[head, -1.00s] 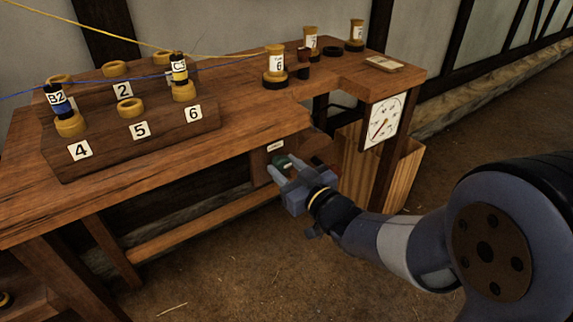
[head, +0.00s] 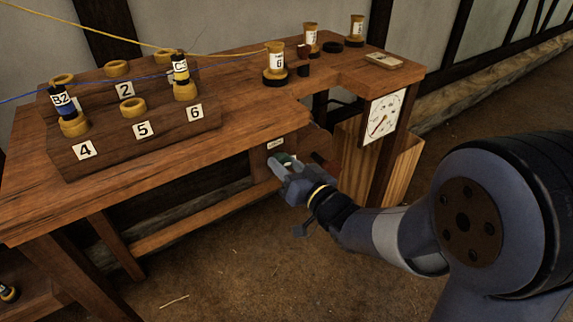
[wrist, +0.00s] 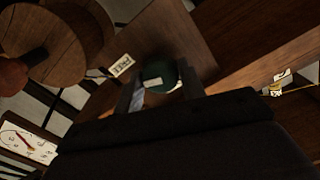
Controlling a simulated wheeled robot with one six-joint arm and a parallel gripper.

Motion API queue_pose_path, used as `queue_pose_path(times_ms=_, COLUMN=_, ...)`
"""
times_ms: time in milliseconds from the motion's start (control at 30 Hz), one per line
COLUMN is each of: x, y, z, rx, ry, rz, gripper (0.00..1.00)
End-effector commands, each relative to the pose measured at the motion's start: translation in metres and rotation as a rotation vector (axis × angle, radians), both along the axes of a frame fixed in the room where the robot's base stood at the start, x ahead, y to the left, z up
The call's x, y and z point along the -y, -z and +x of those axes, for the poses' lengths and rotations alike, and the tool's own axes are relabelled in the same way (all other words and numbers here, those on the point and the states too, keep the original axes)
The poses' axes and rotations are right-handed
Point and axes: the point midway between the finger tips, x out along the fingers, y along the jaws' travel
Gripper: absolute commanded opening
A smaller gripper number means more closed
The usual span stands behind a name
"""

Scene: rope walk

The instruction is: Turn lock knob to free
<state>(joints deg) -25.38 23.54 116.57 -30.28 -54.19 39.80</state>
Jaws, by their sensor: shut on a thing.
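The lock knob (wrist: 158,77) is dark green and round, with a pale mark on its face, on a wooden panel (wrist: 185,35) below the bench top. A label reading FREE (wrist: 121,65) sits beside it in the wrist view. My gripper (head: 282,168) is shut on the knob, with one finger on each side of it in the wrist view (wrist: 160,92). In the head view the knob (head: 284,158) is mostly hidden by my gripper. A small label (head: 275,143) is on the panel above it.
The bench (head: 225,100) carries a numbered block with bobbins B2 (head: 61,101) and C3 (head: 180,70). More bobbins stand at the back right, and a white dial (head: 384,116) hangs on the bench's right side. A wooden bin (head: 400,170) stands below. Floor in front is clear.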

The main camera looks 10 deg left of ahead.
Motion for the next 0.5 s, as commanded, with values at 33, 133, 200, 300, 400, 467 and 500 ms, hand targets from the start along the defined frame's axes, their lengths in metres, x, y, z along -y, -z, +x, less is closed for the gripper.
queue_pose_path(times_ms=33, x=0.0003, y=0.0016, z=-0.0005, rx=-0.004, ry=0.000, rz=-0.002, gripper=0.15)
queue_pose_path(times_ms=133, x=0.0003, y=0.0016, z=-0.0005, rx=-0.004, ry=0.000, rz=-0.002, gripper=0.15)
queue_pose_path(times_ms=200, x=0.0003, y=0.0016, z=-0.0005, rx=-0.003, ry=0.000, rz=-0.002, gripper=0.15)
queue_pose_path(times_ms=300, x=0.0002, y=0.0015, z=-0.0004, rx=-0.004, ry=0.000, rz=-0.003, gripper=0.43)
queue_pose_path(times_ms=400, x=0.0002, y=0.0010, z=-0.0003, rx=-0.002, ry=0.000, rz=-0.002, gripper=0.51)
queue_pose_path(times_ms=467, x=0.0001, y=0.0008, z=-0.0002, rx=-0.001, ry=0.000, rz=-0.002, gripper=0.56)
queue_pose_path(times_ms=500, x=0.0001, y=0.0007, z=-0.0002, rx=-0.001, ry=0.000, rz=-0.002, gripper=0.58)
